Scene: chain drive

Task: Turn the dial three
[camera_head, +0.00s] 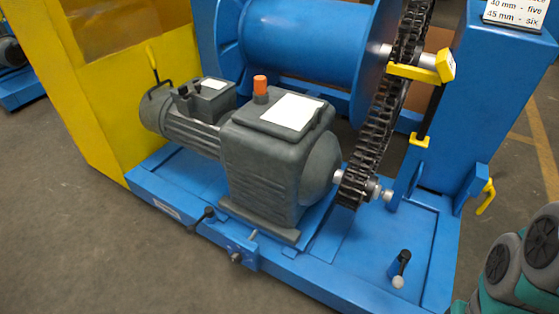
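No part in the camera_head view is clearly a dial. A blue block on the front edge of the blue base carries a small grey round end (236,257), too small to tell whether it is a dial. Left of it is a black-knobbed lever (208,212). A sign (514,13) at the top right is cut off; its visible lines read "40 mm - five" and "45 mm - six". My gripper is not in view; teal and grey parts of my arm show at the lower right corner.
A grey motor and gearbox (265,180) with an orange cap (260,85) stands on the blue base (170,185). A chain (375,130) rises beside a blue drum (305,45). Yellow handles (485,197) and a short lever (400,268) are at right. Floor in front is clear.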

